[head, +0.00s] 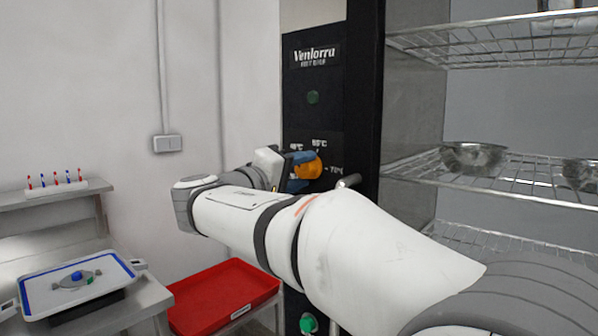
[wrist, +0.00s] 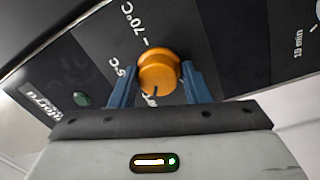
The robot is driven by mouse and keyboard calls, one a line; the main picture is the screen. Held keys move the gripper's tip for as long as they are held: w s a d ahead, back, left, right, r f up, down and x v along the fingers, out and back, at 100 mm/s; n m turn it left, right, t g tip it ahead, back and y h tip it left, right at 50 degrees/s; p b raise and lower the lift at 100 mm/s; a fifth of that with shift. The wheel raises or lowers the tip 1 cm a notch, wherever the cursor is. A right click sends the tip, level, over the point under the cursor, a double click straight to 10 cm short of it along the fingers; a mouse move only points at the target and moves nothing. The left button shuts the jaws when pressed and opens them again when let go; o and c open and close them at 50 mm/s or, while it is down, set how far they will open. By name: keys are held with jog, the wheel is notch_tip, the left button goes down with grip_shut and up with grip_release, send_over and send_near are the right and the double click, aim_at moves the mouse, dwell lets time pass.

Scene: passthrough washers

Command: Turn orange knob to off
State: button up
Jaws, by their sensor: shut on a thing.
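The orange knob (wrist: 159,72) sits on a black control panel (wrist: 100,62) with temperature labels around it. In the head view the knob (head: 308,169) is partly hidden by my gripper. My gripper (wrist: 159,84) has its two blue fingers on either side of the knob and is shut on it. In the head view the blue fingers of my gripper (head: 300,165) reach the knob from the left. A dark pointer mark shows on the knob's lower edge in the wrist view. Part of the label beside that mark is hidden, so I cannot read the setting.
An open wire-shelf rack (head: 520,180) with metal bowls (head: 474,156) stands at the right. A red tray (head: 222,296) and a blue-rimmed tray (head: 45,292) are at the lower left. A green button (head: 308,323) is low on the panel. A wall switch (head: 167,143) is on the left wall.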

jog(key=n, duration=0.2)
jog(key=n+p, duration=0.1)
jog(key=n, duration=0.1)
jog(key=shift+r, duration=0.35)
jog(key=n+p, duration=0.1)
jog(key=n, duration=0.1)
jog(key=n+p, duration=0.1)
jog(key=shift+s+d+r+n+t+y, duration=0.1)
jog(key=shift+r+n+t+y, duration=0.05)
jog(key=shift+n+t+y, duration=0.25)
jog(key=n+p, duration=0.2)
jog(key=n, duration=0.1)
jog(key=shift+n, duration=0.3)
jog(key=shift+n+p, duration=0.95)
jog(key=shift+n, duration=0.25)
jog(key=o, duration=0.9)
jog(key=shift+f, duration=0.25)
jog(key=shift+c, duration=0.2)
